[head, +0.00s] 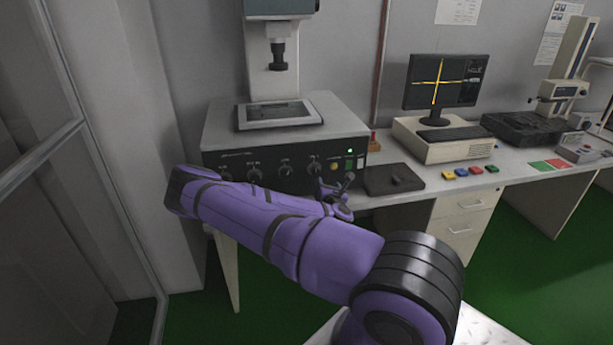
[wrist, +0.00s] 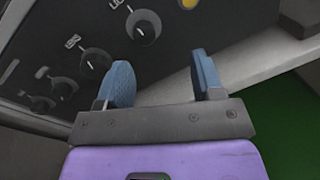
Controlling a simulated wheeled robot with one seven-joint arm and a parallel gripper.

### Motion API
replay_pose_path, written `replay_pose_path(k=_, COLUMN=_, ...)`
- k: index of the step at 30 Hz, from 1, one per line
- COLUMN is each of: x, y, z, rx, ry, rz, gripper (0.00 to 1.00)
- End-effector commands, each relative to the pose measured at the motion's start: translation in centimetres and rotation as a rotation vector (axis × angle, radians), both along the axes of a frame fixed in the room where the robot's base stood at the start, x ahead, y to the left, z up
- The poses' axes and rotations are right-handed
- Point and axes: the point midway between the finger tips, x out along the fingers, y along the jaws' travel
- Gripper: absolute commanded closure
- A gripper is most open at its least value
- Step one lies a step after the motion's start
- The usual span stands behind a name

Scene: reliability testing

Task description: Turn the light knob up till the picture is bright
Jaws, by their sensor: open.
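A black front panel (head: 270,157) on the bench instrument carries a row of several round dark knobs; the rightmost knob (head: 314,167) also shows in the wrist view (wrist: 143,27). The knob labels are too small to read, so I cannot tell which is the light knob. The monitor (head: 440,82) shows a yellow cross on a dark picture. My gripper (head: 345,184) is in front of the panel's lower right part. In the wrist view its blue fingers (wrist: 161,62) are apart and empty, with the rightmost knob beyond them, apart from them.
A green lamp and coloured buttons, one yellow (wrist: 188,3), sit right of the knobs. A dark pad (head: 394,180) with a small device lies on the bench to the right. A keyboard (head: 450,134) rests before the monitor. A glass partition (head: 60,150) stands at left.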

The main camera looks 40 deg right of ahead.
Motion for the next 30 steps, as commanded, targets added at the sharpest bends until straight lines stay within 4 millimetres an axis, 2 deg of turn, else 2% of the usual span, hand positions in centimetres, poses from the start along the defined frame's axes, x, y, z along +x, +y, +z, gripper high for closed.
replay_pose_path(k=6, x=-0.2, y=0.2, z=-0.6, rx=-0.136, ry=0.061, rz=0.095, gripper=0.39)
replay_pose_path(k=11, x=0.3, y=0.0, z=-0.7, rx=-0.154, ry=0.068, rz=0.109, gripper=0.39)
replay_pose_path(k=17, x=2.7, y=-1.5, z=-0.6, rx=-0.152, ry=0.065, rz=0.108, gripper=0.39)
replay_pose_path(k=24, x=6.3, y=-3.7, z=-0.6, rx=-0.152, ry=0.065, rz=0.108, gripper=0.39)
replay_pose_path(k=30, x=8.3, y=-4.9, z=-0.7, rx=-0.151, ry=0.066, rz=0.107, gripper=0.39)
